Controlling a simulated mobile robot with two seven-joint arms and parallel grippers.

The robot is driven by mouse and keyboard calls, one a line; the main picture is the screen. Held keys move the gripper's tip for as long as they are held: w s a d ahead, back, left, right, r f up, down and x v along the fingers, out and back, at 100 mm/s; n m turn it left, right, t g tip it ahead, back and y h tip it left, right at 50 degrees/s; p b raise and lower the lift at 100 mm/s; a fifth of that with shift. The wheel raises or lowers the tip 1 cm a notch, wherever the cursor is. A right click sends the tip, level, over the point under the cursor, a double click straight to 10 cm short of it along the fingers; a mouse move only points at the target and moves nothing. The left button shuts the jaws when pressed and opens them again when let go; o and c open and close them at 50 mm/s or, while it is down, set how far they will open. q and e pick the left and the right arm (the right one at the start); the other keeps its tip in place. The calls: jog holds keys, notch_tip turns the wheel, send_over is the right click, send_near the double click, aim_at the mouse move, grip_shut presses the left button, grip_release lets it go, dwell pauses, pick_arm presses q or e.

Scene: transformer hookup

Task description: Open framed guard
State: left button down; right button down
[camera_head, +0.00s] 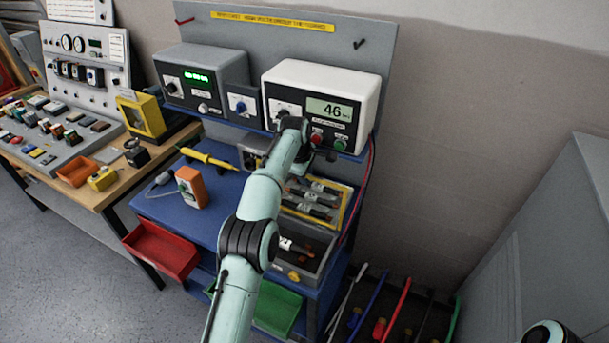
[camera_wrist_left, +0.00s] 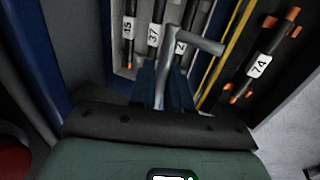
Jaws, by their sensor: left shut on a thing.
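The framed guard (camera_head: 352,205) shows as a yellow frame around a compartment of labelled cylinders on the blue bench, partly hidden behind my left arm. Its yellow edge also runs at a slant through the left wrist view (camera_wrist_left: 229,55). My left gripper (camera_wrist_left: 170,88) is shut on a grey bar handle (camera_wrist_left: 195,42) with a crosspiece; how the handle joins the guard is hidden. In the head view my left arm covers the gripper. Cylinders marked 15, 37 and 74 lie beyond the fingers. My right gripper is not in view.
A white meter (camera_head: 322,105) reading 46 and a grey unit (camera_head: 190,80) stand at the back. An open grey tray (camera_head: 312,262) sits in front of the guard. An orange device (camera_head: 192,187) and a red bin (camera_head: 160,250) are at left.

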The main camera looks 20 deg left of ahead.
pick_arm(q)
jog(key=shift+w+f, duration=0.1)
dwell(0.4)
jog(key=c, duration=1.2)
grip_release()
jog(key=shift+c, duration=0.2)
jog(key=shift+w, duration=0.1)
jog(key=v, duration=0.7)
jog(key=shift+r, duration=0.2)
